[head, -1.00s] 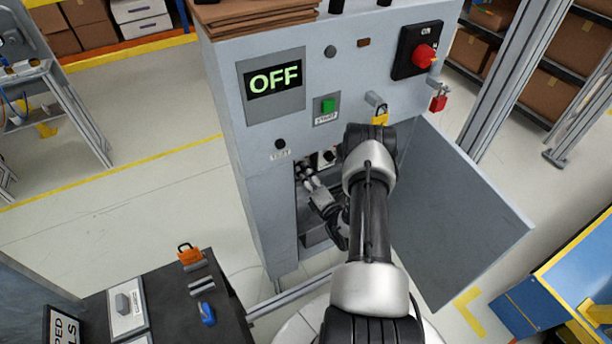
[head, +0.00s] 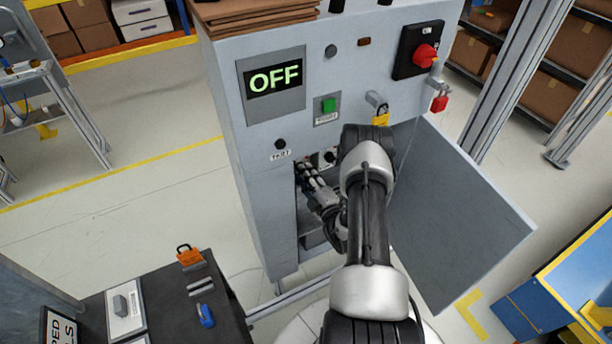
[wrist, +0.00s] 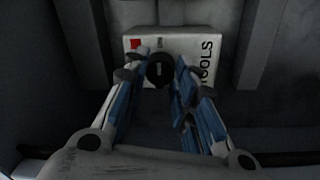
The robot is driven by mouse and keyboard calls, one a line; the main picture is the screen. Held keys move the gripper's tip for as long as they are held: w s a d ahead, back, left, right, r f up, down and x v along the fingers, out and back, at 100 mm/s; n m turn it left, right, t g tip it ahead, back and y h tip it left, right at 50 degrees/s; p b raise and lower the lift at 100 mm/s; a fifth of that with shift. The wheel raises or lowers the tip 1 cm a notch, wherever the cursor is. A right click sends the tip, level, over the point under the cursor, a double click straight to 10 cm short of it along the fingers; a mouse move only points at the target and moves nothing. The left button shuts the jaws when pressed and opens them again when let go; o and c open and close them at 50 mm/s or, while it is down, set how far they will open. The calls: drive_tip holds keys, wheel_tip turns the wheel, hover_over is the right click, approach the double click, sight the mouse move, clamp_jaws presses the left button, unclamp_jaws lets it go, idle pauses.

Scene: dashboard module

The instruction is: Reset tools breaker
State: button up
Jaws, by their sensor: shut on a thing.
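The tools breaker is a white box (wrist: 205,48) marked TOOLS, with a red square at its upper left and a black round knob (wrist: 160,70) on its front. A pale mark on the knob looks roughly upright. In the wrist view my gripper (wrist: 159,77) has its fingertips on both sides of the knob, shut on it. In the head view my gripper (head: 311,176) reaches into the open lower compartment of the grey cabinet (head: 265,215). My arm and gripper partly hide the breakers there.
The cabinet display (head: 273,79) reads OFF. The cabinet door (head: 455,215) hangs open at the right. A red rotary switch (head: 424,54), a red padlock (head: 439,103) and a yellow padlock (head: 381,116) are above. A dark bench (head: 165,300) with an orange padlock (head: 189,256) stands at lower left.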

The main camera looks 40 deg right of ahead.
idle(0.4)
drive_tip(key=o, duration=1.1)
drive_tip(key=shift+c, duration=0.2)
drive_tip(key=v, duration=1.2)
drive_tip(key=shift+a, duration=0.1)
